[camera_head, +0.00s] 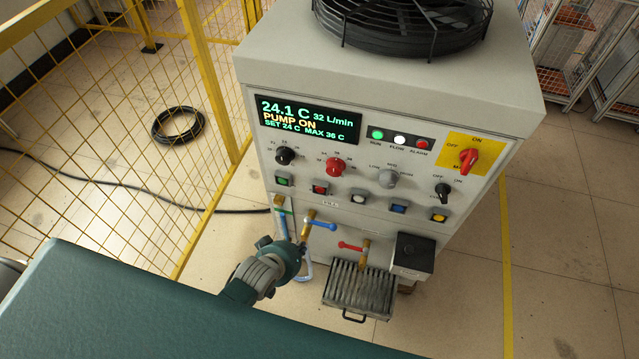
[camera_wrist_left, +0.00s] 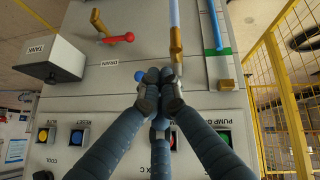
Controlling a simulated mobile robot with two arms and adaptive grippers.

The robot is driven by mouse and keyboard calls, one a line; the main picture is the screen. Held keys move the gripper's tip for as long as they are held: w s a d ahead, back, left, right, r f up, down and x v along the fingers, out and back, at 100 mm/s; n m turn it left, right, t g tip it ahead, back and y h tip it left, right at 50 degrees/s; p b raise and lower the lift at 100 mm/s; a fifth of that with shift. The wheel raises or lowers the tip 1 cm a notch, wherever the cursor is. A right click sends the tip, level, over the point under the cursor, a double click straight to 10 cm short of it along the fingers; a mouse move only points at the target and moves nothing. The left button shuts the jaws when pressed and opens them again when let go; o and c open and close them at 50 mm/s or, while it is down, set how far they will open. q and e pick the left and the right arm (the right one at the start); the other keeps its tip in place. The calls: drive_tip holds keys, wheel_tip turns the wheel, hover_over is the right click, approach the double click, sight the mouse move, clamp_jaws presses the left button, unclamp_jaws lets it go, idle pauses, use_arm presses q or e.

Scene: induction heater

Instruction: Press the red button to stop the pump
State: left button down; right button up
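The red button (camera_head: 320,188) is second from the left in the button row on the cooling unit's front panel. In the left wrist view, which is turned upside down, the red button (camera_wrist_left: 173,140) shows partly between my fingers. My left gripper (camera_head: 287,250) is in front of the unit, lower than the button row, near the blue valve handle (camera_head: 320,222). In the wrist view its fingertips (camera_wrist_left: 160,90) are drawn together with no object visible between them. Contact with the panel cannot be told. The display (camera_head: 308,119) reads "PUMP ON", 24.1 C and 32 L/min. My right gripper is not visible.
A green button (camera_head: 283,181) is left of the red one; white (camera_head: 358,197), blue (camera_head: 398,206) and yellow (camera_head: 438,215) buttons are right. Knobs sit above. A yellow mesh fence (camera_head: 110,190) stands left.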

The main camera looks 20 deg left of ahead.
sight(320, 188)
use_arm(q)
wheel_tip(320, 188, up, 8)
drive_tip(key=w+d+n+t+p, duration=0.1)
drive_tip(key=w, duration=0.2)
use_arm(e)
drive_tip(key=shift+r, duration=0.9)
use_arm(q)
drive_tip(key=shift+f, duration=0.1)
drive_tip(key=w+b, duration=0.3)
drive_tip(key=w, duration=0.5)
drive_tip(key=shift+w, duration=0.35)
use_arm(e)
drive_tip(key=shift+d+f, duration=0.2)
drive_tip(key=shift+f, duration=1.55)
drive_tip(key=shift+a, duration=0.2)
use_arm(q)
drive_tip(key=shift+w, duration=0.2)
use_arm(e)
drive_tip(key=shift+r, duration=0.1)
